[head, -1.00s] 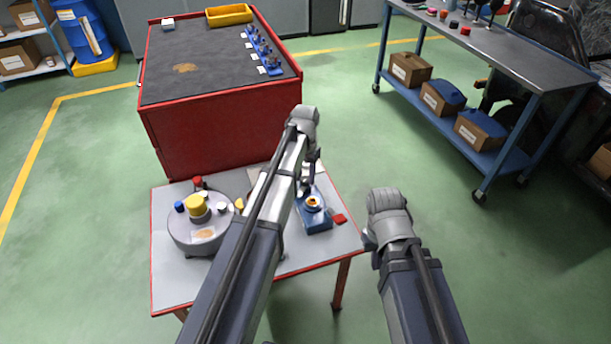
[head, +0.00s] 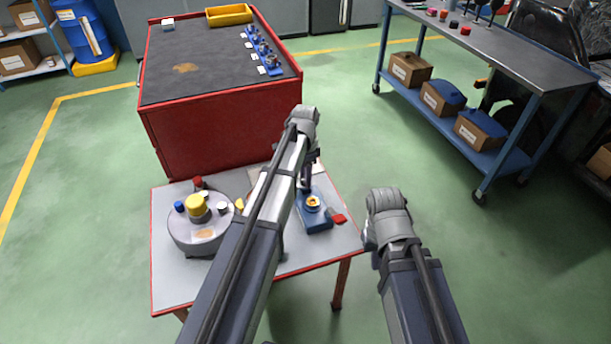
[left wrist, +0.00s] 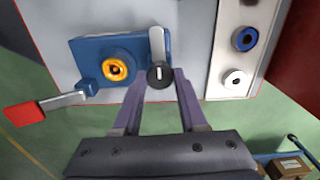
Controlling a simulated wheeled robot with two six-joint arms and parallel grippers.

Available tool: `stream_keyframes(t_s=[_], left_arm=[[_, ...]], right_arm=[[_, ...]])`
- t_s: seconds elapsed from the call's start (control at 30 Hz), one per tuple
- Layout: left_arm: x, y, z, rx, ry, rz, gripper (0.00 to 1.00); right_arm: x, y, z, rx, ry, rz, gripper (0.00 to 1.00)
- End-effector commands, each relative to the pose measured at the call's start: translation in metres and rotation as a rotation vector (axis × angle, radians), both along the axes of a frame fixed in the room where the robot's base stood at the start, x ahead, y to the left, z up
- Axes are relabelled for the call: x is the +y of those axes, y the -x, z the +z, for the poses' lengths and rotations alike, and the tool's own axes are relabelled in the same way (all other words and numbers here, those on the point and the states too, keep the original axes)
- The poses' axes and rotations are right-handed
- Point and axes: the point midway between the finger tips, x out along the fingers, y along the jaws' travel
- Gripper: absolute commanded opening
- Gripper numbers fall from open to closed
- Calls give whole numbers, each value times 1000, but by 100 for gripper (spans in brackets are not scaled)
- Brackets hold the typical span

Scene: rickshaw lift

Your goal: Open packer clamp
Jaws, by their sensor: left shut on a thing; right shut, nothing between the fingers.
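The packer clamp is a blue block (head: 315,222) with a gold ring on top, on the small table. The left wrist view shows the blue block (left wrist: 85,52), its gold ring (left wrist: 117,69), and a metal lever with a red end (left wrist: 24,112) reaching out to the left. Beside the ring is a dark round knob (left wrist: 160,78) with a light grey lever (left wrist: 157,44) pointing up in the picture. My left gripper (left wrist: 161,80) is shut on the dark knob, a purple finger on each side; the head view shows it (head: 305,184) above the block. My right gripper is hidden behind its arm.
A grey round stand (head: 190,238) with yellow, blue, white and red pieces fills the table's (head: 170,290) left side. A red cabinet (head: 215,130) stands directly behind. A blue wheeled bench (head: 450,120) is at the right. Green floor between is clear.

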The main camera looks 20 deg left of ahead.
Motion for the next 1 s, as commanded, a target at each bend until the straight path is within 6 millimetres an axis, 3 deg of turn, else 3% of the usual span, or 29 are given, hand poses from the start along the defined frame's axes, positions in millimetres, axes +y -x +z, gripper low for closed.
stream_keyframes(t_s=[0.67,0.7,0.93,1.0], left_arm=[[0,0,0,0,0,-50,0],[0,0,0,0,0,-50,46],[0,0,0,0,0,-49,72],[0,0,0,0,0,-49,72]], right_arm=[[0,0,0,0,0,0,0],[0,0,0,0,0,0,0],[0,0,0,0,0,0,0],[0,0,0,0,0,0,0]])
